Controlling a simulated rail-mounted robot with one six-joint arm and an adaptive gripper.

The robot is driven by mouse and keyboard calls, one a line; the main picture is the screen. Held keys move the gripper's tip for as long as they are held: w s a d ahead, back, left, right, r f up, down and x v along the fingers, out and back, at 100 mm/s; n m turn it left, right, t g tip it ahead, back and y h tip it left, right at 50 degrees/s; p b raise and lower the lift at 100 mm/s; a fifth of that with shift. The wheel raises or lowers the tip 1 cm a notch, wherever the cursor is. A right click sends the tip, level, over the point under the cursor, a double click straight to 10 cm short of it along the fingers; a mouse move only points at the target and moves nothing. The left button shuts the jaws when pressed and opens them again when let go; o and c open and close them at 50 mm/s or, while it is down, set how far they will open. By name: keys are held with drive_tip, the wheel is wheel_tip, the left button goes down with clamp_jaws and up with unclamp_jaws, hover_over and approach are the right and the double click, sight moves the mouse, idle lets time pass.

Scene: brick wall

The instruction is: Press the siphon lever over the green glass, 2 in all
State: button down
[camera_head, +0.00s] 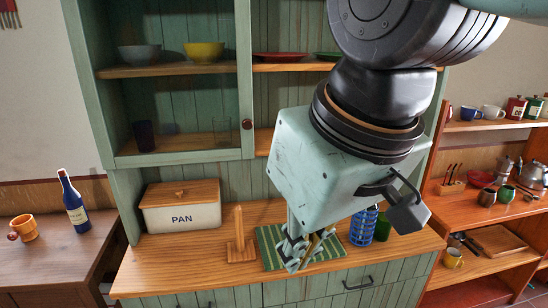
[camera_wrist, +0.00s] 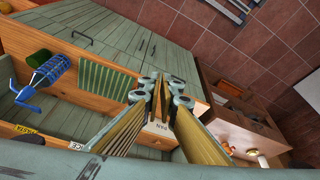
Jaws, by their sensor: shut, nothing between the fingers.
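The blue siphon (camera_head: 363,226) stands on the wooden counter to the right of my gripper, its upper part hidden behind my wrist. In the wrist view the siphon (camera_wrist: 50,70) shows its mesh body and blue head at the left. The green glass (camera_head: 384,229) stands close beside the siphon, partly hidden, and also shows in the wrist view (camera_wrist: 39,57). The lever cannot be made out clearly. My gripper (camera_head: 293,264) is shut and empty, in front of the green striped mat and apart from the siphon. Its fingers also show in the wrist view (camera_wrist: 160,98).
A green striped mat (camera_head: 268,238) lies on the counter (camera_head: 190,250). A wooden holder (camera_head: 240,240) and a PAN box (camera_head: 181,207) stand to the left. Cupboard shelves rise behind. A side shelf (camera_head: 480,205) with cups stands at right.

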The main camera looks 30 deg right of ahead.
drive_tip(key=w+d+r+t+h+p, duration=0.1)
drive_tip(key=w+d+r+p, duration=0.1)
drive_tip(key=w+d+r, duration=0.55)
drive_tip(key=w+d+r+t+p, duration=0.1)
drive_tip(key=w+d+r+p, duration=0.2)
drive_tip(key=w+r, duration=0.85)
drive_tip(key=w+d+r+t+h+p, duration=0.15)
drive_tip(key=w+d+r, duration=0.45)
drive_tip(key=w, duration=0.6)
drive_tip(key=s+d+f+m+g+y+p, duration=0.1)
drive_tip(key=d+f+g+p, duration=0.1)
drive_tip(key=d+f, duration=0.7)
drive_tip(key=s+d+f+m+g+y+p, duration=0.1)
drive_tip(key=d+f+g, duration=0.4)
drive_tip(key=d+f, duration=0.5)
drive_tip(key=shift+d+f+m+p, duration=0.2)
drive_tip(key=shift+d+m+p, duration=0.45)
drive_tip(key=shift+d, duration=3.2)
drive_tip(key=shift+s+f+g+y, duration=0.1)
drive_tip(key=shift+f+g+y, duration=0.05)
drive_tip(key=shift+g+y, duration=0.1)
drive_tip(key=shift+f, duration=6.85)
